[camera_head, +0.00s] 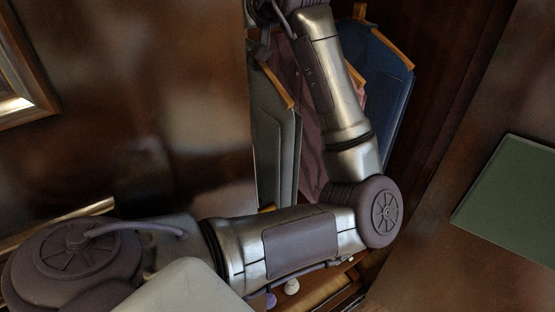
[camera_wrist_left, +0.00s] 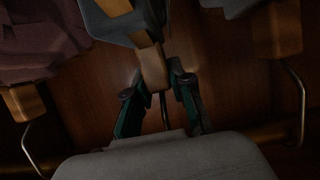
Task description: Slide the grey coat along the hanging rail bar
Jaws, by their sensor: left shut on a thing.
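The grey coat (camera_head: 275,135) hangs from a wooden hanger (camera_head: 277,86) at the left of the open armoire. My left arm reaches across and up in front of the clothes. My left gripper is mostly cut off at the top edge of the head view, above the grey coat. In the left wrist view my left gripper (camera_wrist_left: 153,100) is shut on a wooden hanger (camera_wrist_left: 152,68). A dark grey garment (camera_wrist_left: 110,28), seemingly the grey coat, hangs from it. The hanging rail bar (camera_wrist_left: 265,134) runs behind the gripper, dim and partly hidden.
A mauve garment (camera_head: 308,140) hangs beside the grey coat, partly behind my forearm. A blue garment (camera_head: 392,80) hangs farther right. Small knobs (camera_head: 291,286) show low in the armoire. A dark wooden door (camera_head: 170,100) stands left. A green panel (camera_head: 515,195) is at the right.

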